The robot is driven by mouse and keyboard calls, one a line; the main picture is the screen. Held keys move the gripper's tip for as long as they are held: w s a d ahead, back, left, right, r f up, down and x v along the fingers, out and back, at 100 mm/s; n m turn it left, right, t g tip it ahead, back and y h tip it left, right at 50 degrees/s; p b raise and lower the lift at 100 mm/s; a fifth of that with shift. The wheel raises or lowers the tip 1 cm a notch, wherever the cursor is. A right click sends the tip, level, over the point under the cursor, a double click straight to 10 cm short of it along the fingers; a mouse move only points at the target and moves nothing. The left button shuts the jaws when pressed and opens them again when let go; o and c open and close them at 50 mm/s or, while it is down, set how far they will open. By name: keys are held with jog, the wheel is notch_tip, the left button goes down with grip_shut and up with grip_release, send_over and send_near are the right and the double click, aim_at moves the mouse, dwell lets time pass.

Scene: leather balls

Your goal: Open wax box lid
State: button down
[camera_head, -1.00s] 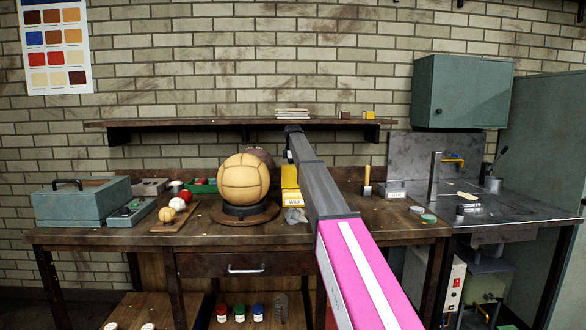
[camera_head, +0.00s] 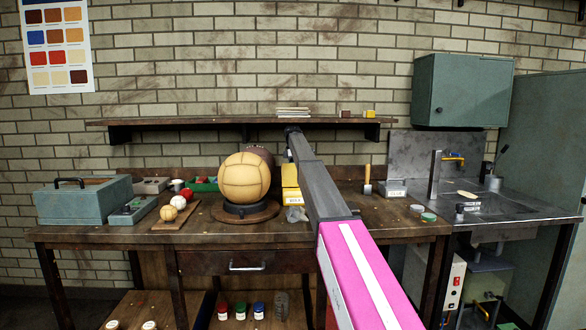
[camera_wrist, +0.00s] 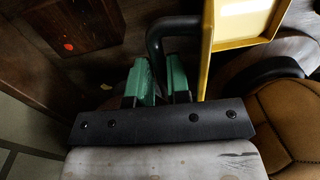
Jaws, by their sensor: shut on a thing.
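A dark bent handle (camera_wrist: 172,24) runs beside the yellow edge. My gripper (camera_wrist: 159,72) has green fingers shut on this handle. In the head view my arm hides the fingers.
A tan ball (camera_head: 244,178) sits on a round stand left of the box, close to my gripper. A wall shelf (camera_head: 220,123) runs above. The bench's right part holds small tins (camera_head: 428,217).

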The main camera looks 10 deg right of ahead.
jog(key=shift+w+f, duration=0.35)
jog(key=shift+w, duration=0.55)
jog(key=c, duration=1.2)
grip_release()
jog(key=shift+w+f, duration=0.1)
jog(key=shift+f, duration=0.05)
jog(key=shift+o, duration=0.2)
jog(key=shift+s+r, duration=0.2)
jog(key=shift+r, duration=0.05)
